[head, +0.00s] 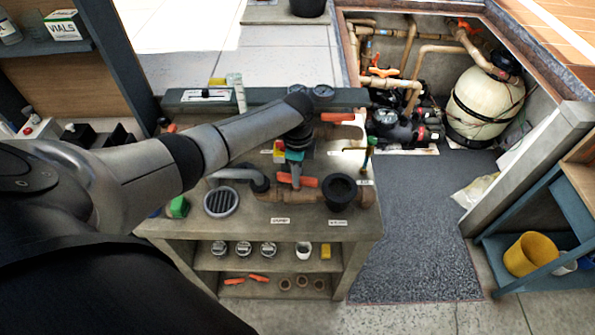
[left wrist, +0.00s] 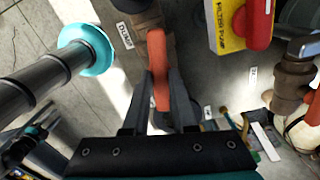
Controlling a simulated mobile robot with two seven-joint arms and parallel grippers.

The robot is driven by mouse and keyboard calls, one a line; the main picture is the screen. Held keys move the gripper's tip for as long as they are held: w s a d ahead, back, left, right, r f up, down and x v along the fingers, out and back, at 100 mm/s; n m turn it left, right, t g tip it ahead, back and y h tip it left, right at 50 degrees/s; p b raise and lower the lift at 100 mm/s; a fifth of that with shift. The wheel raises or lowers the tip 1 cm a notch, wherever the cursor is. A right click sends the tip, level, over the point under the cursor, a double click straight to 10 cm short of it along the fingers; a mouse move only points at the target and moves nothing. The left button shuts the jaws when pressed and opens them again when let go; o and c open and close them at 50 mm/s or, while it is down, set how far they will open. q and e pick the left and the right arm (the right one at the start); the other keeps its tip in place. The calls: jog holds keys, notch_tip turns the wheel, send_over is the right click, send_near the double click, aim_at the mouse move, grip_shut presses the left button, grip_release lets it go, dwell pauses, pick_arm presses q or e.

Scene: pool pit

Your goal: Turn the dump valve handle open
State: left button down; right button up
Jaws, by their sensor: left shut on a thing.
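An orange valve handle (head: 306,181) sits on a tan pipe (head: 268,196) on the bench top. In the left wrist view the same handle (left wrist: 158,62) runs up from between my fingers. My left gripper (head: 295,172) comes down on it from above and is shut on the handle; the fingers also show in the left wrist view (left wrist: 161,112). A small white label (head: 281,220) stands in front of this pipe, but I cannot read it surely. My forearm and wrist hide part of the bench behind. My right gripper is not in view.
A black cup-like fitting (head: 340,192) stands right of the handle, and a round grate (head: 221,202) left of it. A yellow box with a red knob (left wrist: 232,25) is near the gripper. Grey floor mat (head: 420,225) lies clear to the right of the bench.

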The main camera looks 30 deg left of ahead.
pick_arm(q)
jog(key=shift+a+n, duration=0.1)
jog(key=shift+n, duration=1.1)
jog(key=c, duration=0.7)
grip_release()
jog(key=shift+r, duration=0.15)
notch_tip(320, 180, up, 15)
jog(key=shift+b, duration=0.4)
